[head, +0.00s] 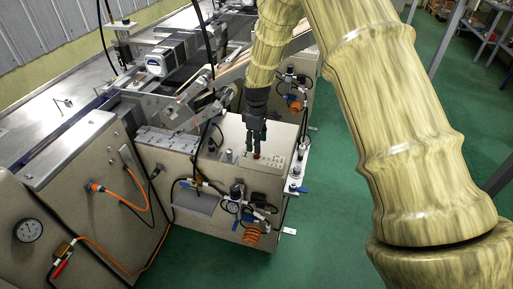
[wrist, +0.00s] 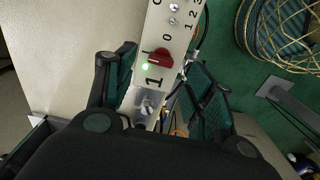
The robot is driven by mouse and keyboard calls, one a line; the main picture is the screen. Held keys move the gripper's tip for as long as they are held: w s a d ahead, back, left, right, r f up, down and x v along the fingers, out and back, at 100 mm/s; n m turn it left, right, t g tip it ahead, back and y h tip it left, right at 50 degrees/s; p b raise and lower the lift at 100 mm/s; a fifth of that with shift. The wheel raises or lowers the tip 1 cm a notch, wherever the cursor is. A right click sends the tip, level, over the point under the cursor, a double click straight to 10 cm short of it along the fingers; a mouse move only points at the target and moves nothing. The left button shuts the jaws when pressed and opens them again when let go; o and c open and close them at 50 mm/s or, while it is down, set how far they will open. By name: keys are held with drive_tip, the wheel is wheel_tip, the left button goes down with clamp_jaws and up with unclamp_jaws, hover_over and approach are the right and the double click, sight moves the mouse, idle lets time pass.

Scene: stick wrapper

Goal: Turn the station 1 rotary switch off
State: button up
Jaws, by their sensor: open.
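The red rotary switch (wrist: 160,58) sits on a pale control panel strip (wrist: 170,30) in the wrist view, beside a lit green light (wrist: 145,66) and a large printed "1". Marks that look like "I" and "0" are printed by it; I cannot tell for sure which one its handle points at. In the head view the switch is a small red spot (head: 257,156) on top of the machine cabinet. My gripper (head: 256,148) points down just above it. In the wrist view my gripper (wrist: 158,66) is open, with one finger on either side of the switch and nothing held.
Other small knobs or buttons (wrist: 173,21) line the panel above the red switch. Valves and gauges (head: 237,190) are mounted on the cabinet front. An arm of the machine (head: 185,105) stands left of my gripper. Green floor (head: 330,230) is clear to the right.

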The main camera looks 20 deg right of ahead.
drive_tip(key=shift+f+p, duration=0.45)
drive_tip(key=shift+f, duration=1.7)
drive_tip(key=c, duration=1)
